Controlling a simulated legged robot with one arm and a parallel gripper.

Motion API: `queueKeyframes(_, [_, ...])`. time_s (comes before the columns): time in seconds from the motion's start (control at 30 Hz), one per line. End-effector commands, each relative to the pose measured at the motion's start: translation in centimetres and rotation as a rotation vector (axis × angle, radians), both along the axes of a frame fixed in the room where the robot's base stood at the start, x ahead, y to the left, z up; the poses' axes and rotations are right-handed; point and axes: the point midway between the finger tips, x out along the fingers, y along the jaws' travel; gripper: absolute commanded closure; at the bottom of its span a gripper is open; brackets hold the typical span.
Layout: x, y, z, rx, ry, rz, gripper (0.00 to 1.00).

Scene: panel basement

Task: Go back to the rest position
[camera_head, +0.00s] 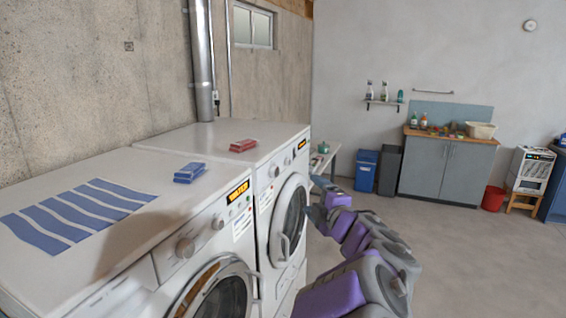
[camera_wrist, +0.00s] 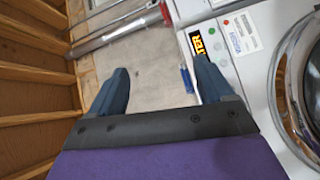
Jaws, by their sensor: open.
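My gripper (camera_head: 315,197) is raised in front of the washing machines, at the end of my purple and grey arm coming from the lower right. In the wrist view its two blue fingers (camera_wrist: 160,66) are spread apart with nothing held between them. The near white washer (camera_head: 110,170) and the far washer (camera_head: 215,137) stand side by side at the left.
A metal pipe (camera_head: 203,60) runs up the wall behind the washers. The floor (camera_head: 470,260) at the right is clear.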

Motion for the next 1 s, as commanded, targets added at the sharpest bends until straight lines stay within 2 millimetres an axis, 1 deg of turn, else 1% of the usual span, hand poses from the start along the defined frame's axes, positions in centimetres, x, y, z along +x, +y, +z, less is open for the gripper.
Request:
queueKeyframes(0.03, [-0.1,-1.6,1.0,0.031,0.007,-0.081,0.19])
queueKeyframes(0.1, [-0.5,-4.4,1.8,0.082,0.030,-0.208,0.19])
queueKeyframes(0.17, [-1.2,-6.6,2.1,0.131,0.056,-0.311,0.19])
queueKeyframes(0.2, [-1.7,-8.1,2.2,0.167,0.078,-0.379,0.19])
queueKeyframes(0.27, [-2.8,-10.1,1.9,0.222,0.117,-0.476,0.19])
queueKeyframes(0.3, [-3.6,-11.3,1.7,0.260,0.144,-0.537,0.19])
queueKeyframes(0.37, [-5.1,-12.9,1.0,0.319,0.195,-0.627,0.19])
queueKeyframes(0.4, [-6.2,-13.9,0.3,0.361,0.232,-0.684,0.19])
queueKeyframes(0.47, [-8.0,-15.1,-1.0,0.420,0.298,-0.768,0.19])
queueKeyframes(0.5, [-9.4,-15.7,-1.9,0.460,0.345,-0.821,0.19])
queueKeyframes(0.57, [-11.7,-16.4,-3.5,0.520,0.421,-0.898,0.19])
queueKeyframes(0.67, [-16.1,-16.8,-6.9,0.616,0.574,-1.020,0.19])
queueKeyframes(0.7, [-18.2,-16.7,-8.4,0.652,0.643,-1.068,0.19])
queueKeyframes(0.73, [-19.8,-16.6,-9.4,0.679,0.695,-1.101,0.19])
queueKeyframes(0.77, [-21.4,-16.3,-10.5,0.701,0.749,-1.133,0.19])
queueKeyframes(0.8, [-23.8,-15.7,-12.0,0.730,0.829,-1.175,0.19])
queueKeyframes(0.87, [-27.3,-14.8,-13.9,0.765,0.944,-1.232,0.19])
queueKeyframes(0.9, [-29.7,-14.0,-15.2,0.783,1.024,-1.267,0.19])
queueKeyframes(0.97, [-33.3,-12.6,-16.8,0.797,1.143,-1.315,0.19])
queueKeyframes(1.0, [-35.6,-11.6,-17.7,0.801,1.222,-1.343,0.19])
